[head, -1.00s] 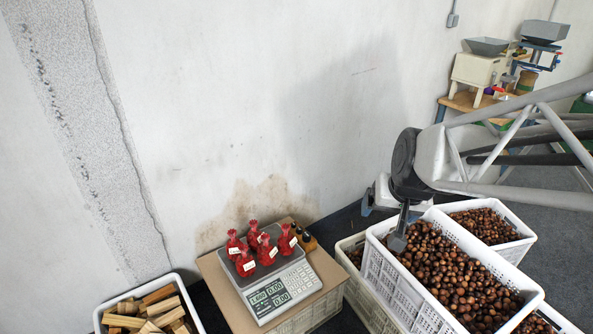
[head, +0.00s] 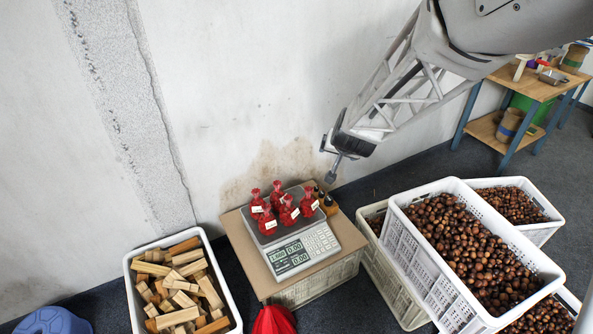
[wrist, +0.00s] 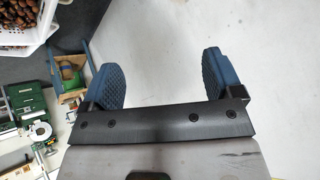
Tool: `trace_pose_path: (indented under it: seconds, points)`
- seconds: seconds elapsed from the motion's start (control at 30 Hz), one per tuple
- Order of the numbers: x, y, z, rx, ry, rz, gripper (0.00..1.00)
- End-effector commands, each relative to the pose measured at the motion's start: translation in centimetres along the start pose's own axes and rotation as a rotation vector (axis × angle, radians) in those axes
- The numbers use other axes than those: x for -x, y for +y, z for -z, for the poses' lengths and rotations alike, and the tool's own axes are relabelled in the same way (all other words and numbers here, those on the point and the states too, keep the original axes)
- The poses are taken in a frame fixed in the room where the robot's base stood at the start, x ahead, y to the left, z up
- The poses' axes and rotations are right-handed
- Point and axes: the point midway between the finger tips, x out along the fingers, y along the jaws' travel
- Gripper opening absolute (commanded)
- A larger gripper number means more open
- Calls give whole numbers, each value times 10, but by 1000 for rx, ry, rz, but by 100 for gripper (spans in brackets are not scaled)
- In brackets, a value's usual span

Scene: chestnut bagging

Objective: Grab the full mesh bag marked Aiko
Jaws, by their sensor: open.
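Several full red mesh bags (head: 285,205) stand upright in a cluster on the scale (head: 292,248). Each visible bag carries a small white tag, but the writing is too small to read, so I cannot tell which is marked Aiko. My gripper (head: 334,168) is above and to the right of the bags in the head view, apart from them. In the wrist view my gripper (wrist: 160,80) is open, with its two blue ridged pads wide apart and nothing between them. No bag shows in the wrist view.
The scale sits on a board over a crate (head: 335,278) near the wall. Small dark bottles (head: 327,203) stand close at the bags' right. A wood crate (head: 138,312) is at left, chestnut crates (head: 420,275) at right, and a red object (head: 273,320) in front.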

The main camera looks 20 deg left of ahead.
Motion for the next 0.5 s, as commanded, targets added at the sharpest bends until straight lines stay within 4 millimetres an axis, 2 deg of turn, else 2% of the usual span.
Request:
trace_pose_path:
  seconds: [0.03, 0.1, 0.5]
  points:
    - [-16, -8, -2, 0, 7, 0, 86]
    - [-34, -17, -3, 0, 25, 0, 86]
    - [-136, -68, -22, -4, 126, -17, 86]
